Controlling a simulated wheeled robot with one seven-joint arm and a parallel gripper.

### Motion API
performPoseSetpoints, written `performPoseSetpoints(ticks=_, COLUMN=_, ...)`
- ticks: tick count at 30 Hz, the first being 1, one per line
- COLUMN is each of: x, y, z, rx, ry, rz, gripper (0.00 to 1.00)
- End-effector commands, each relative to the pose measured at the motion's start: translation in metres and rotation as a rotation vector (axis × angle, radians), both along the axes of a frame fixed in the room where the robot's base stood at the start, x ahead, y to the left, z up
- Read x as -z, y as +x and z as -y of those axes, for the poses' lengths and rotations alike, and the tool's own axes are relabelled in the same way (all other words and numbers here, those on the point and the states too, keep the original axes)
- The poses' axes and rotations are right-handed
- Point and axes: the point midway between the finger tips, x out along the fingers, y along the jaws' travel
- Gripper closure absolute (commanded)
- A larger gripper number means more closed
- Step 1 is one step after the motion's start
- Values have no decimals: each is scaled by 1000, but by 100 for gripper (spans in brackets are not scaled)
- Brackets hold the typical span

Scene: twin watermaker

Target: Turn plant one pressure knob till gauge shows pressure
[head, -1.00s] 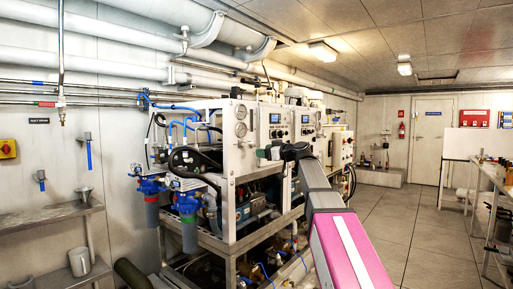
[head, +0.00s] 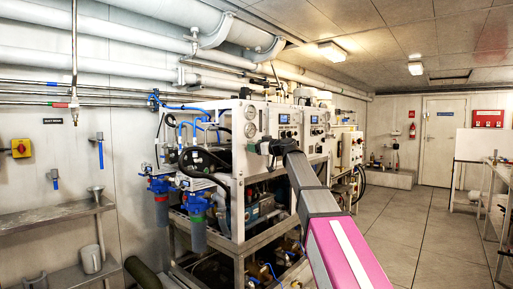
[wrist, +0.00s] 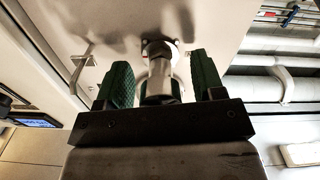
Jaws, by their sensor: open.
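The plant one unit is a white-framed machine (head: 235,165) in the middle of the head view. Two round gauges (head: 250,122) sit one above the other on its front panel; their needles are too small to read. My gripper (head: 258,148) is at that panel, just below the gauges, and hides the knob there. In the wrist view, a silver metal knob (wrist: 159,82) stands out from the pale panel on a short stem. My gripper (wrist: 162,82) is open, with one green-padded finger on each side of the knob. Gaps show between the knob and both fingers.
A small lit display (wrist: 35,121) is at the left of the wrist view. A metal bracket handle (wrist: 80,75) is on the panel beside the fingers. Blue filter housings (head: 195,215) hang at the machine's left. Open floor (head: 410,225) lies to the right.

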Motion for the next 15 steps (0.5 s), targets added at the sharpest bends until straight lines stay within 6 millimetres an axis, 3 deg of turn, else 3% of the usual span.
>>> performPoseSetpoints(ticks=8, x=0, y=1, z=-1, rx=0, ry=0, rz=0, gripper=38)
performPoseSetpoints(ticks=11, x=0, y=1, z=-1, rx=0, ry=0, rz=0, gripper=64)
performPoseSetpoints(ticks=13, x=0, y=1, z=-1, rx=0, ry=0, rz=0, gripper=87)
performPoseSetpoints(ticks=15, x=0, y=1, z=-1, rx=0, ry=0, rz=0, gripper=87)
